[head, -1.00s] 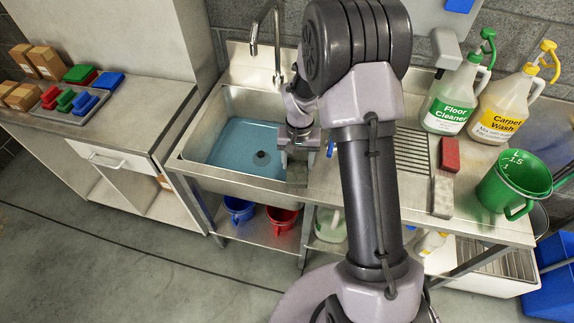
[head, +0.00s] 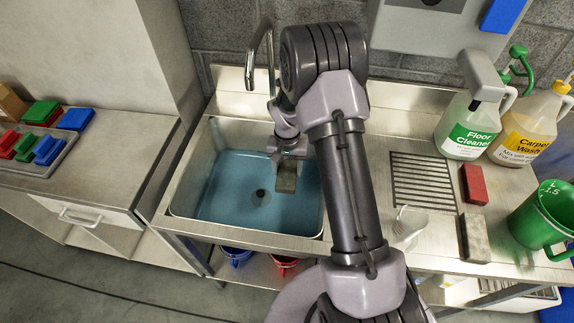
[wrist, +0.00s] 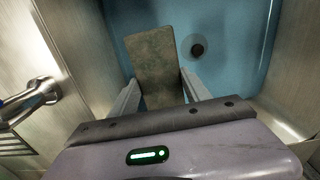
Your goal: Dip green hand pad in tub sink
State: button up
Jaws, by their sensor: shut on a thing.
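My gripper (head: 283,162) is over the right part of the tub sink (head: 190,205), which holds blue water. The gripper is shut on a dull olive-grey pad (head: 285,180), whose visible face looks mottled greenish-brown. In the wrist view the pad (wrist: 150,60) sticks out from between the two fingers (wrist: 165,95), with the blue basin behind it. I cannot tell whether the pad touches the water. The round dark drain (wrist: 198,49) lies to the right of the pad in the wrist view.
The faucet (head: 262,55) rises behind the sink. On the right counter are a red pad (head: 473,184), a grey pad (head: 474,238), a clear cup (head: 409,225), Floor Cleaner (head: 470,128) and Carpet Wash (head: 528,130) jugs and a green jug (head: 545,217). A tray (head: 50,168) of colored pads sits left.

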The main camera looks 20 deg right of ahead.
notch_tip(320, 180, down, 17)
jog(key=b, duration=1)
dwell(3.7)
notch_tip(320, 180, up, 27)
jog(key=p, duration=1.7)
jog(key=shift+r, duration=0.15)
